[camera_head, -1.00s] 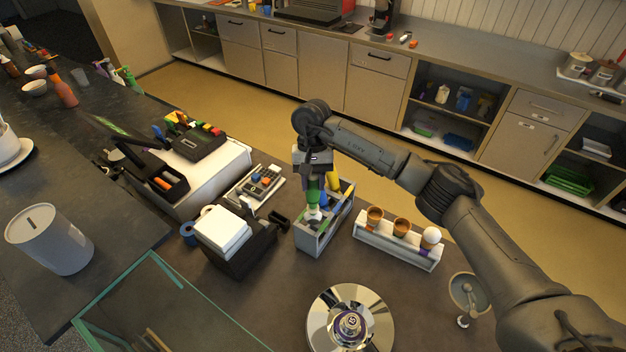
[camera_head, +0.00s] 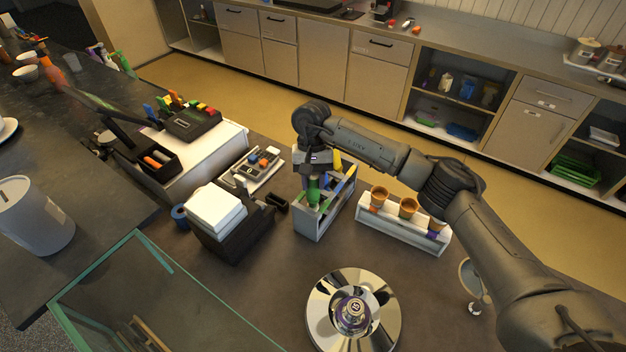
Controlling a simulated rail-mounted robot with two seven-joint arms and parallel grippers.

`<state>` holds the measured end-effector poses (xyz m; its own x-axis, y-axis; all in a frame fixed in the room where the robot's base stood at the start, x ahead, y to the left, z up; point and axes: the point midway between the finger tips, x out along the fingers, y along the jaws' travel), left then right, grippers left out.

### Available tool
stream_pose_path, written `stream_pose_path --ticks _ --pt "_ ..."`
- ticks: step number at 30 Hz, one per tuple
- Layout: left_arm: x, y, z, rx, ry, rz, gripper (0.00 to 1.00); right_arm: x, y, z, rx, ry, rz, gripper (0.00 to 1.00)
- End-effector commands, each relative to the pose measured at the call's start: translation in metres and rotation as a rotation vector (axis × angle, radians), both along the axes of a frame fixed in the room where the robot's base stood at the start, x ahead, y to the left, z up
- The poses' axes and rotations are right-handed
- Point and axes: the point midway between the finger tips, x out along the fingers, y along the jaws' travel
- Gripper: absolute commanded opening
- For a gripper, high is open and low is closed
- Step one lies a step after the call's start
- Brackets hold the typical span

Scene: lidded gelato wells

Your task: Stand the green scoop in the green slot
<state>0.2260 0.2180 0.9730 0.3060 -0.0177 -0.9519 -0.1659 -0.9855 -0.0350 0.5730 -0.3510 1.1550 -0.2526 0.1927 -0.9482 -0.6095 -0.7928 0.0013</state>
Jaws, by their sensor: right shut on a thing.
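The green scoop (camera_head: 314,191) is in my right gripper (camera_head: 315,172), which points down and is shut on it. The scoop is upright, and its lower part is inside the grey slotted rack (camera_head: 318,229), at the left end. The rack's walls hide the scoop's lower end, so I cannot tell whether it rests on the bottom. The green slot's marking is not clear at this size. A blue handle (camera_head: 325,201) and a yellow handle (camera_head: 337,161) stand beside it in the rack. My left gripper is out of view.
A white cone holder (camera_head: 402,233) with cones stands right of the rack, under my right arm. A shiny round plate (camera_head: 322,320) is in front. A black box with white napkins (camera_head: 215,212) and a card terminal (camera_head: 258,168) stand to the left.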

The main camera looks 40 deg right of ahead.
Motion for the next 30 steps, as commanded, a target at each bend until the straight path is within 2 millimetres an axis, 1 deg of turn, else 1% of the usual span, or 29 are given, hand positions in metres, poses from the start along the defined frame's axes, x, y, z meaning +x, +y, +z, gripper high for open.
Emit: stream_pose_path --ticks 12,13,21,27,30 --pt "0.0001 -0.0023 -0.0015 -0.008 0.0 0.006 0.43 0.0001 -0.0001 -0.0016 0.001 -0.001 0.0 0.0" --pt "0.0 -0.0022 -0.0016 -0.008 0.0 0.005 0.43 0.0001 -0.0001 -0.0016 0.001 -0.001 0.0 0.34" --pt "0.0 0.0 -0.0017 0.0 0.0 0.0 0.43 0.0001 -0.0001 -0.0017 0.001 -0.001 0.0 0.6" --pt "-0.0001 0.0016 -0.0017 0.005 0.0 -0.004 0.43 0.0 -0.0001 -0.002 0.0 0.0 0.0 0.61" --pt "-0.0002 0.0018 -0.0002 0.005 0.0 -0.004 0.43 0.0006 -0.0004 0.0019 0.0 -0.001 0.0 0.61"
